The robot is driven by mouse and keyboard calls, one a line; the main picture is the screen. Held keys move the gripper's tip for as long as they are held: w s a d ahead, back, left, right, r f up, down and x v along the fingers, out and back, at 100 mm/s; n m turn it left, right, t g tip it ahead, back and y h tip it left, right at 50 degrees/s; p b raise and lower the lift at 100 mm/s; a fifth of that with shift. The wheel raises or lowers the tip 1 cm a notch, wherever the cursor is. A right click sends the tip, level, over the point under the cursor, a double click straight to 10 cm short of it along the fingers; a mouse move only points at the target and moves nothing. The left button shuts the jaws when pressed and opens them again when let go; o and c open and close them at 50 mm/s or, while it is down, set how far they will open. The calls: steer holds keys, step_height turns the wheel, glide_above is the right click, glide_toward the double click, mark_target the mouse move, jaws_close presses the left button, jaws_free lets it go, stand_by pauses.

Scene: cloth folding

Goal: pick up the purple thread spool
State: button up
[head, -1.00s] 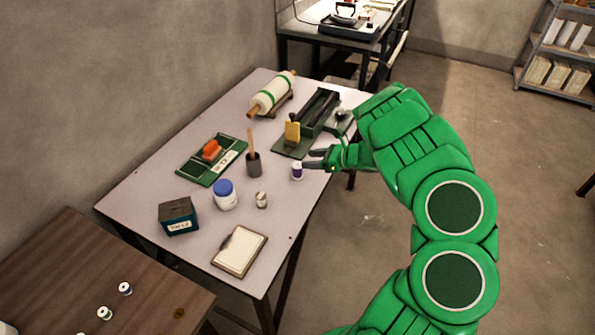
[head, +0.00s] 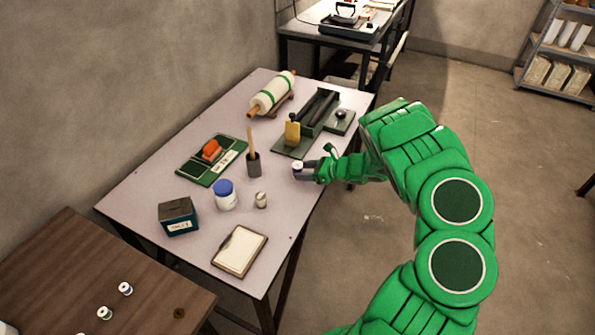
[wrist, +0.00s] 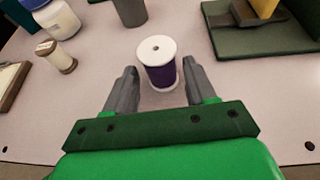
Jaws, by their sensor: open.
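The purple thread spool (wrist: 160,73) has white ends and stands upright on the light table. In the head view the spool (head: 298,165) shows mostly its white top near the table's right edge, partly hidden by my gripper. My gripper (wrist: 158,82) is open, with one grey finger on each side of the spool in the wrist view. Small gaps show between the fingers and the spool, and I cannot tell of any contact. In the head view my gripper (head: 303,171) comes in from the right, low over the table.
A grey cup with a stick (head: 254,164) stands left of the spool. A beige spool (head: 261,200), a blue-lidded jar (head: 225,195) and a clipboard (head: 240,250) are nearer. A green base with a yellow piece (head: 292,133) lies behind. Bare table surrounds the spool.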

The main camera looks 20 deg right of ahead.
mark_target(300, 166)
steer(key=x, duration=0.5)
steer(key=shift+r, duration=0.1)
steer(key=c, duration=1)
jaws_close()
steer(key=shift+r, duration=0.1)
steer(key=shift+r, duration=0.75)
steer(key=s+a+r, duration=0.2)
steer(key=s+r, duration=0.9)
steer(key=s, duration=0.2)
steer(key=shift+s+r, duration=0.2)
steer(key=shift+s, duration=0.2)
